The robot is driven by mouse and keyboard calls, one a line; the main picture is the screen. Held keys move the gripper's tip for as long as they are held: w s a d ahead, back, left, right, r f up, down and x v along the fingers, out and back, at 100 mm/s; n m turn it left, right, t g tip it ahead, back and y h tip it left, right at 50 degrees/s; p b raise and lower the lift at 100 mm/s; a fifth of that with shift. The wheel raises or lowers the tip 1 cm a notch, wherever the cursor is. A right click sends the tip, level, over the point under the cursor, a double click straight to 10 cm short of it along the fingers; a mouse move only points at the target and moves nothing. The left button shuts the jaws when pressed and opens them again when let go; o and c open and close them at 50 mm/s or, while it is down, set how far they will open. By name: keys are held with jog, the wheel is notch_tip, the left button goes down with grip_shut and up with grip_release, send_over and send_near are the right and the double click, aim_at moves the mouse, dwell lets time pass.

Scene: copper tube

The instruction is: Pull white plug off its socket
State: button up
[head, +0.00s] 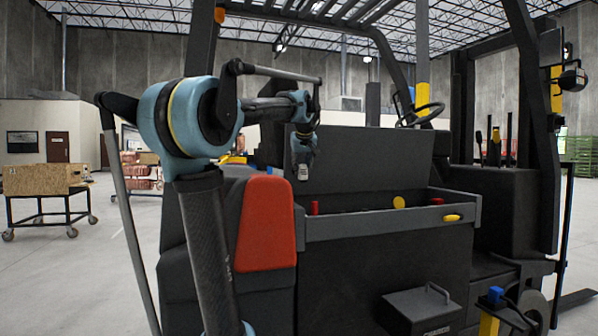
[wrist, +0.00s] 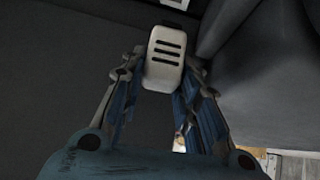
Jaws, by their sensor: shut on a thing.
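The white plug (wrist: 165,62), a rounded block with three dark slots, sits between the blue-lined fingers of my gripper (wrist: 162,75) in the wrist view. The gripper is shut on it. In the head view my gripper (head: 303,150) hangs in front of the forklift's dark panel, with the small white plug (head: 303,173) below its fingers. A second white piece (wrist: 175,4) shows at the top edge of the wrist view, with a dark strip between it and the plug. I cannot tell whether it is the socket or whether the two are joined.
The forklift's open tray (head: 375,224) with red and yellow knobs lies below and right of my gripper. A red-and-black block (head: 266,222) stands at its left. Overhead-guard posts rise around. A wheeled cart (head: 45,181) stands far left on open floor.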

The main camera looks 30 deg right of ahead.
jog(key=shift+w+a+r, duration=0.1)
jog(key=shift+a+r, duration=0.05)
jog(key=shift+r, duration=1.1)
jog(key=shift+a+r, duration=0.15)
jog(key=shift+r, duration=1.05)
